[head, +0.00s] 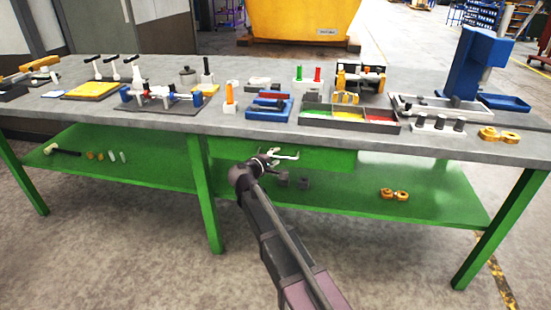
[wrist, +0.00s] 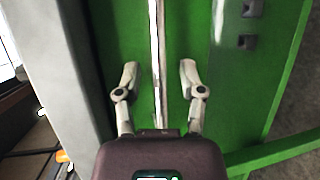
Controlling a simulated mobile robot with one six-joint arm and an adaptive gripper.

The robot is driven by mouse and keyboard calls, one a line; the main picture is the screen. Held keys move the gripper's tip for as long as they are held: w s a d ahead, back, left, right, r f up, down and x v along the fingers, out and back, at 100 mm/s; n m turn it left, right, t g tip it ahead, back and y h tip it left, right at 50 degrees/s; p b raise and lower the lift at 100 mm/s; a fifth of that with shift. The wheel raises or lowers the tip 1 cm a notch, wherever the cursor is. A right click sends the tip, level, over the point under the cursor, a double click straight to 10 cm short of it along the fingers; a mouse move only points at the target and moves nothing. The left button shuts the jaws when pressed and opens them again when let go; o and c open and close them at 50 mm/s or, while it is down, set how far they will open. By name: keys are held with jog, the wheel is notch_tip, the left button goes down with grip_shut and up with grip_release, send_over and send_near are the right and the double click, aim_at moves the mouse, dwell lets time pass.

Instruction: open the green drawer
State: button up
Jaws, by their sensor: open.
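The green drawer (head: 325,160) is under the grey tabletop, its front flush with the table frame, so it looks shut. In the wrist view its green front (wrist: 190,35) fills the middle. A pale bar handle (wrist: 156,35) runs up the wrist view across that front. My gripper (wrist: 158,72) is open, with one finger on each side of the handle and a gap to both. In the head view my gripper (head: 284,153) is at the drawer front and hides most of the handle.
The grey tabletop (head: 250,128) above bears several trays, fixtures and parts. A green lower shelf (head: 440,190) holds a hammer (head: 62,149), small dark blocks (head: 304,182) and an orange part (head: 393,194). A green table leg (head: 203,190) stands left of my gripper.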

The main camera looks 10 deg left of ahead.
grip_shut()
dwell(0.4)
